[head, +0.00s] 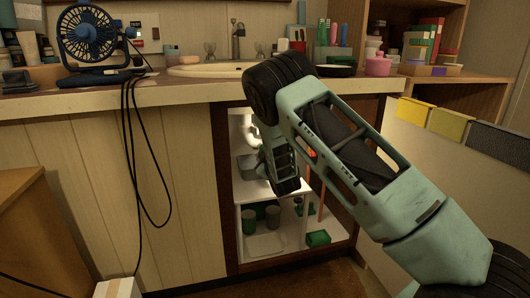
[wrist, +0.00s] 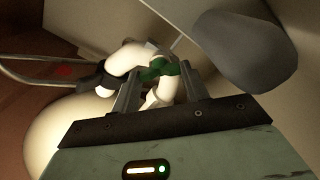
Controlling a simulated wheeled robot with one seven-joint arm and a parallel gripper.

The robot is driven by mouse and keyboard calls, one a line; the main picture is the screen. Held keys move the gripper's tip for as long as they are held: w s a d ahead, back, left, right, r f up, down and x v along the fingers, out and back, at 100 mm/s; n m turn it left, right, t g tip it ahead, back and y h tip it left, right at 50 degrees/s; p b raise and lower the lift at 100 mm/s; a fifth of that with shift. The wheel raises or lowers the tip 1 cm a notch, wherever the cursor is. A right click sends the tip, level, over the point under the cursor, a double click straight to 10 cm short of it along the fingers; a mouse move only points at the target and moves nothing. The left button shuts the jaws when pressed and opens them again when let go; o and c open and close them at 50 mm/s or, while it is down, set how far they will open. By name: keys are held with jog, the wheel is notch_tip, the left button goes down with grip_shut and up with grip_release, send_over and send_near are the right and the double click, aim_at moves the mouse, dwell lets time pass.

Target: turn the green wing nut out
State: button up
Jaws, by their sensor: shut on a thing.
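The green wing nut (wrist: 153,71) is in the wrist view, against white pipework (wrist: 122,62). My gripper (wrist: 161,70) has one finger on each side of the nut and is shut on it. Parts of the nut show between and just beyond the fingertips. In the head view my arm reaches down into the open cabinet under the sink. There my fingertips and the nut are hidden behind my own arm and wrist.
A large grey rounded thing (wrist: 242,48) is close on the right in the wrist view. The cabinet has a white shelf (head: 252,187), with green containers (head: 272,214) below. The washbasin (head: 212,69) is above. Black cables (head: 128,150) hang in front of the panel on the left.

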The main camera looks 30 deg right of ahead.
dwell(0.3)
jog(key=o, duration=1)
jog(key=p+v, duration=0.5)
jog(key=v, duration=1.2)
jog(key=shift+s, duration=0.2)
